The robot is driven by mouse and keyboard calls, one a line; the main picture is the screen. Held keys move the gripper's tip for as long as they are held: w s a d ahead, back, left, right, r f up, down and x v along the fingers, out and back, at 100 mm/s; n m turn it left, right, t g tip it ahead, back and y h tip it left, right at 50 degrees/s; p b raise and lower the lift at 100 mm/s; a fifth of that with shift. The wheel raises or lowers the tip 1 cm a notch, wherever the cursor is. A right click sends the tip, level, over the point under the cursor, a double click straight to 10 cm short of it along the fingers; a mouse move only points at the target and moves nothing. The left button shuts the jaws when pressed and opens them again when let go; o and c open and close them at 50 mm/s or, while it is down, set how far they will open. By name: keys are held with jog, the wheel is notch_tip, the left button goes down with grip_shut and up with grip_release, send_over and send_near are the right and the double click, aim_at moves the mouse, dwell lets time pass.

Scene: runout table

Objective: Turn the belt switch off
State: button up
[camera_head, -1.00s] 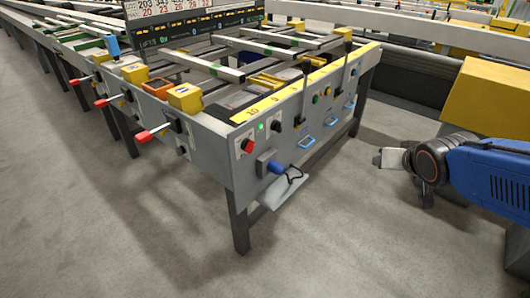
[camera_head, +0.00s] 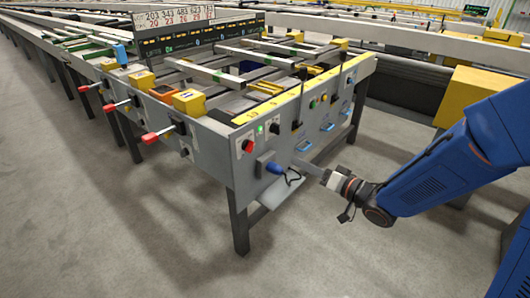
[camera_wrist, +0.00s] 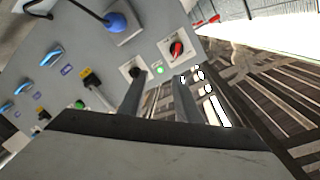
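A red rotary switch (camera_head: 248,146) sits on a pale plate at the near corner of the grey table's front panel. It also shows in the wrist view (camera_wrist: 176,48), with a red handle on a black base. Beside it are a lit green lamp (camera_head: 261,129) and a black knob (camera_head: 275,128). I cannot read which one is labelled as the belt switch. My gripper (camera_head: 295,162) is in front of the panel, right of and below these controls. In the wrist view its fingers (camera_wrist: 158,88) are apart and empty, with the left fingertip overlapping the black knob.
A blue plug (camera_head: 274,168) with a black cable juts from the panel, above a tilted pale plate (camera_head: 268,193). Black levers (camera_head: 299,102) and blue handles (camera_head: 304,146) lie further right. Red-handled levers (camera_head: 150,138) project from the left side. The floor in front is clear.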

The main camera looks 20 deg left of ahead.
jog(key=s+a+g+y, duration=0.1)
jog(key=s, duration=0.1)
send_near(253, 147)
jog(key=shift+y, duration=0.3)
jog(key=x, duration=0.8)
jog(key=shift+w+a+f, duration=0.25)
jog(key=shift+a+f, duration=0.05)
jog(key=shift+c, duration=0.5)
grip_shut()
